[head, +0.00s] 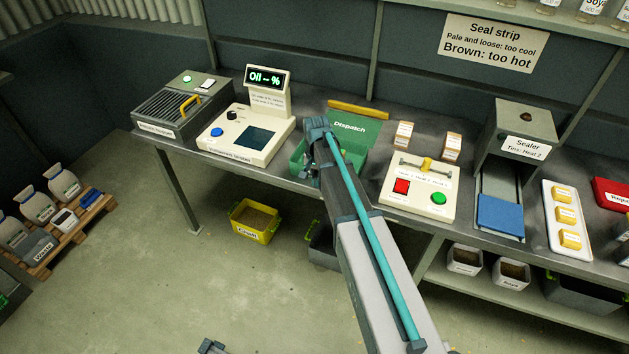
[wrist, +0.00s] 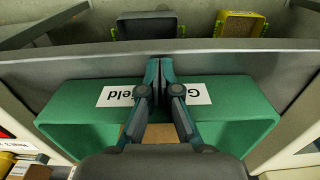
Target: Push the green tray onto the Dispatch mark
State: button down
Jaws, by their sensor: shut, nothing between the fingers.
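The green tray (head: 298,156) stands near the front of the bench, partly hidden behind my arm in the head view. In the wrist view the green tray (wrist: 60,112) spans the middle, with a white label partly covered by the fingers. The green Dispatch mark (head: 362,130) lies on the bench just behind the tray, its lower part hidden. My gripper (wrist: 165,68) is shut and empty, its fingertips pointing down at the tray's side near the bench front edge. I cannot tell whether they touch the tray. In the head view the arm hides the fingertips.
A yellow bar (head: 358,110) lies behind the mark. A cream tester with a display (head: 246,132) stands left, and a panel with red and green buttons (head: 418,188) stands right. Small labelled packets (head: 404,134) sit behind that panel. A yellow bin (head: 254,220) stands on the floor below.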

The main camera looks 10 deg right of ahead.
jog(key=w+d+b, duration=0.1)
jog(key=w+d, duration=0.3)
jog(key=w, duration=0.3)
jog(key=w+d+b, duration=0.1)
jog(key=w+d, duration=0.4)
jog(key=w, duration=0.2)
jog(key=w+d+b, duration=0.1)
jog(key=w+d, duration=0.3)
jog(key=w, duration=0.3)
jog(key=shift+w+d, duration=0.3)
jog(key=shift+s, duration=0.1)
